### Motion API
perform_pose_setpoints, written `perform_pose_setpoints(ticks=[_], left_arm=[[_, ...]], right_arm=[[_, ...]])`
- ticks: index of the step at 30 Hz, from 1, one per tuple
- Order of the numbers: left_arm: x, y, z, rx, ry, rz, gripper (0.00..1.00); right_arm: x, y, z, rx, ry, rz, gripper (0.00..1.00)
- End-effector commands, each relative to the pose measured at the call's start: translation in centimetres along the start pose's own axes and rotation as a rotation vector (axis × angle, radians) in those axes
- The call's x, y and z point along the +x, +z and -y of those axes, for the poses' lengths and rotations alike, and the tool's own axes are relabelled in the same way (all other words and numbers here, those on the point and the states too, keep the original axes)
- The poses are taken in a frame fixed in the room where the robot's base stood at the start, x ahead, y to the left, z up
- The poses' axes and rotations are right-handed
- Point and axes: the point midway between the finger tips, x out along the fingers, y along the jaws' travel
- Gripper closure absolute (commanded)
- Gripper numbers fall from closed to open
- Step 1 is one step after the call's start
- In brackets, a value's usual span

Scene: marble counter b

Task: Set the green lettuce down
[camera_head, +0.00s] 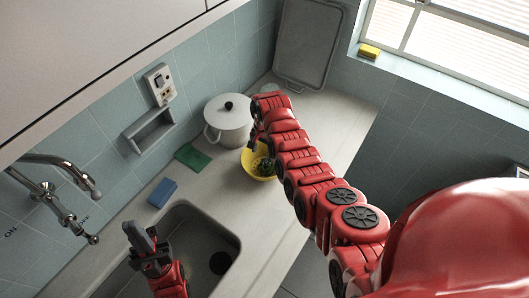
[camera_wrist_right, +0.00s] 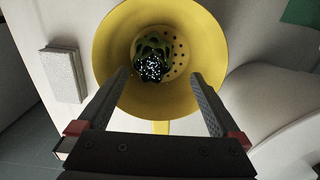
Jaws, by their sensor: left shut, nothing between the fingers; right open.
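The green lettuce (camera_wrist_right: 153,52) lies inside a yellow colander (camera_wrist_right: 112,40), over its perforated bottom. In the head view the colander (camera_head: 249,163) stands on the counter in front of the white pot, with the lettuce (camera_head: 264,167) partly hidden by my right arm. My right gripper (camera_wrist_right: 160,88) is open above the colander, its fingers apart on either side with nothing between them. In the head view my right gripper (camera_head: 257,136) is mostly hidden by its own arm. My left gripper (camera_head: 137,238) is shut and empty over the sink's left side.
A white lidded pot (camera_head: 228,124) stands behind the colander. A green cloth (camera_head: 192,156) and a blue sponge (camera_head: 162,193) lie along the wall. The sink (camera_head: 222,237) and faucet (camera_head: 62,168) are at the front left. A grey block (camera_wrist_right: 63,74) lies beside the colander.

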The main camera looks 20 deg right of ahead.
Motion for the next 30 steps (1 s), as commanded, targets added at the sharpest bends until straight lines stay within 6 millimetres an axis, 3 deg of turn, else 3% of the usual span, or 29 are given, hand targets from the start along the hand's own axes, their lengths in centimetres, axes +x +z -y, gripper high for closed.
perform_pose_setpoints(ticks=[13,30], left_arm=[[2.0,-0.3,0.1,0.0,0.0,0.0,1.0],[2.0,-0.3,0.1,0.0,0.0,0.0,1.0]], right_arm=[[-6.5,-0.1,0.1,-0.001,-0.004,-0.003,0.0],[-6.8,0.0,0.0,0.0,0.0,0.0,0.0]])
